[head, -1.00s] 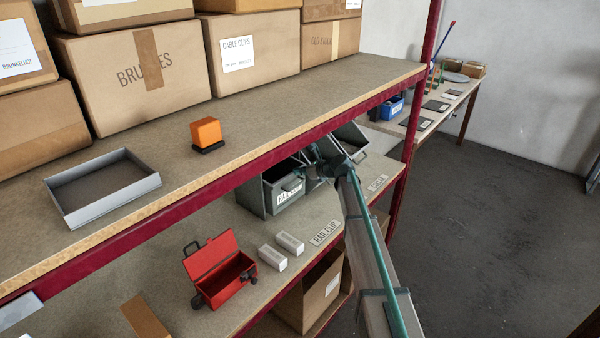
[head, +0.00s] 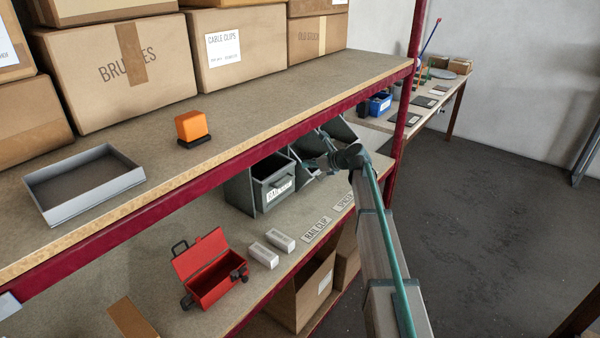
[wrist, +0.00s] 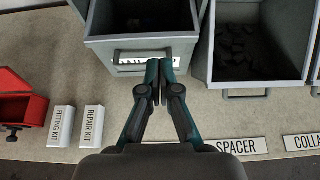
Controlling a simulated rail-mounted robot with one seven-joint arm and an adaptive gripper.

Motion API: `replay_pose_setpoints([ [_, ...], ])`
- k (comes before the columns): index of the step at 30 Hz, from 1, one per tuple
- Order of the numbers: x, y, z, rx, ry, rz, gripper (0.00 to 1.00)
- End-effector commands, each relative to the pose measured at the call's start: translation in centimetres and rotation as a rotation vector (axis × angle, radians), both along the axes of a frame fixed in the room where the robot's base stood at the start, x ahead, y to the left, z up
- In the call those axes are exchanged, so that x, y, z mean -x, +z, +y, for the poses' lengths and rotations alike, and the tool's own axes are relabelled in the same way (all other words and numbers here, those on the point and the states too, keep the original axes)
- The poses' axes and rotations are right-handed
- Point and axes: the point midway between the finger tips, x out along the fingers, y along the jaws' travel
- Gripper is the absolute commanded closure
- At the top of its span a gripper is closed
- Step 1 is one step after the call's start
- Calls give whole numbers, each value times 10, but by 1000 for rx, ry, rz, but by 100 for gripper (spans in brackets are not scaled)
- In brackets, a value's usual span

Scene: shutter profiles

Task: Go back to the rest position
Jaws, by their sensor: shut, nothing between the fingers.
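My gripper (wrist: 158,85) points at the lower shelf in the wrist view, with its two fingers together and nothing between them. Its tips overlap the front of a grey bin (wrist: 128,50) in that view; I cannot tell whether they touch it. In the head view my gripper (head: 312,165) is at the end of my arm, in front of the grey bins, partly hidden by my wrist. The labelled grey bin (head: 270,190) stands to its left. A second grey bin (wrist: 258,75) with dark small parts inside is to the right in the wrist view.
An open red toolbox (head: 212,275) and two white boxes (head: 271,247) stand on the lower shelf (head: 215,232). A grey tray (head: 85,190) and an orange block (head: 191,126) sit on the upper shelf, whose red edge beam (head: 230,160) runs above my gripper. Open floor (head: 470,230) lies to the right.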

Motion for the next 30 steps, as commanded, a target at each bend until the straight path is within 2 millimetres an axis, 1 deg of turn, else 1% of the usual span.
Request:
replay_pose_setpoints([
  [1, 4, 4, -4, 0, 0, -2, 100],
  [4, 8, 11, -10, 1, -2, -1, 100],
  [8, 11, 17, -13, 11, 8, -11, 100],
  [11, 12, 18, -13, 58, 45, -61, 100],
  [14, 15, 13, -15, 173, 120, -151, 100],
  [17, 30, -1, -20, 356, 233, -264, 100],
  [20, 60, -47, -27, 562, 387, -349, 100],
  [21, 75, -72, -29, 640, 458, -373, 100],
  [23, 97, -109, -32, 738, 565, -398, 100],
  [24, 112, -132, -34, 793, 635, -411, 100],
  [26, 136, -166, -37, 864, 737, -424, 100],
  [27, 153, -189, -39, 903, 807, -431, 100],
  [29, 179, -221, -41, 952, 912, -440, 100],
  [30, 197, -242, -42, 981, 984, -445, 100],
])
